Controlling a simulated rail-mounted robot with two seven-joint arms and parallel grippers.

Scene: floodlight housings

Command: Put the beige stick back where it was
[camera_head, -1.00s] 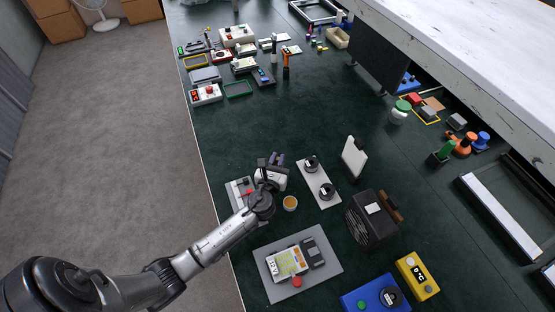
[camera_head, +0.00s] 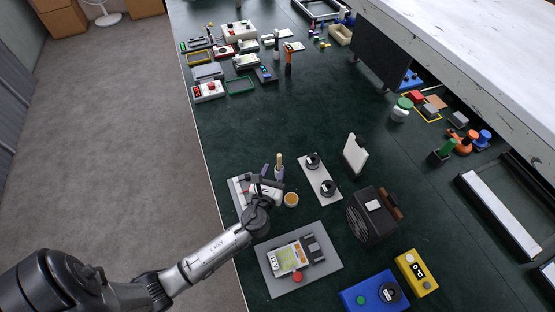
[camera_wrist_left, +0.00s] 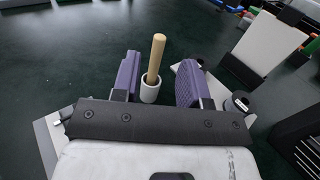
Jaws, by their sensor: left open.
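The beige stick (camera_head: 280,160) stands upright, tilted only slightly, in a small white cup (camera_wrist_left: 150,90) on the dark green table. In the left wrist view the stick (camera_wrist_left: 156,58) rises from the cup, between and beyond the two purple fingers. My left gripper (camera_head: 272,171) is open, with visible space between each finger and the stick. The cup is mostly hidden by the gripper in the head view. My right gripper is not in view.
A small orange-topped round pot (camera_head: 291,199) is close to the right of my left gripper. A light plate with two black knobs (camera_head: 320,181) and an upright white panel (camera_head: 355,154) stand farther right. A grey board (camera_head: 326,284) lies in front. The table's middle is clear.

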